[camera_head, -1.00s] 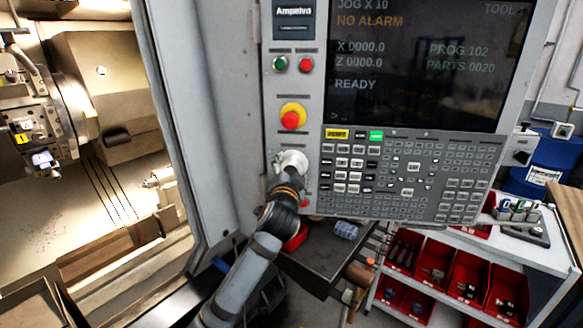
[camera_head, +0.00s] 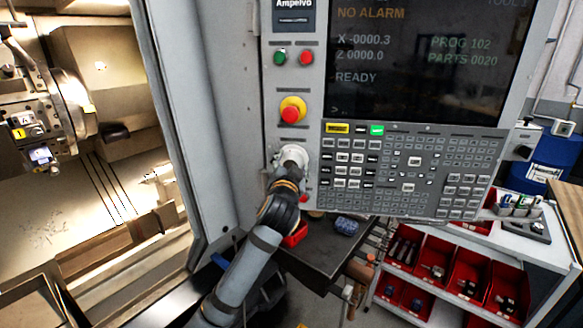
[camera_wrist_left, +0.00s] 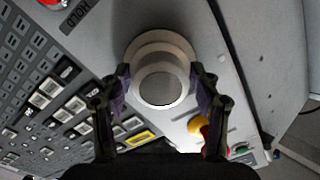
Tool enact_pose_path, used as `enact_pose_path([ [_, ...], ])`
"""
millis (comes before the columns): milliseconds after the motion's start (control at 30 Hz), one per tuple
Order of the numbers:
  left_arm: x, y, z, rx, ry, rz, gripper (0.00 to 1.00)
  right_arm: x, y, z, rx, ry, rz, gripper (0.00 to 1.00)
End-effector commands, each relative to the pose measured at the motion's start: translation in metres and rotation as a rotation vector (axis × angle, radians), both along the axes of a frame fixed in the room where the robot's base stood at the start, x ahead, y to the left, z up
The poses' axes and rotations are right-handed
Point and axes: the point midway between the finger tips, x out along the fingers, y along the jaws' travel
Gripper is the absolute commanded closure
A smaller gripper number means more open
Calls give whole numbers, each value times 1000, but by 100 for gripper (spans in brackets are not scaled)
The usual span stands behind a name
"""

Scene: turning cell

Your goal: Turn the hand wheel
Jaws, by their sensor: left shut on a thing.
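The hand wheel (camera_head: 294,154) is a pale round knob on the control panel, below the red-and-yellow emergency stop button (camera_head: 291,112) and left of the keypad. My left gripper (camera_head: 289,168) is at the wheel and hides part of it. In the left wrist view the hand wheel (camera_wrist_left: 160,80) sits between the two dark fingers of the left gripper (camera_wrist_left: 160,92), which are shut on its sides. The screen (camera_head: 425,60) reads X -0000.3, Z 0000.0 and READY. My right gripper is not in view.
The keypad (camera_head: 400,175) lies close to the right of the wheel. A green button (camera_head: 280,57) and a red button (camera_head: 306,58) are above. A dark shelf (camera_head: 325,262) is below, and a cart with red bins (camera_head: 435,262) stands lower right. The open lathe is at left.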

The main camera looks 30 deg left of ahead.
Motion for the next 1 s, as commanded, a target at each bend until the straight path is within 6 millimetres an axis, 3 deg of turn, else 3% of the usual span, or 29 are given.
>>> enact_pose_path([
  [500, 0, 1, -1, -314, -151, 1, 69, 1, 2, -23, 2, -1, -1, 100],
  [1000, 0, 0, 0, -403, -192, 0, 69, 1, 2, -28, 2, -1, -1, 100],
])
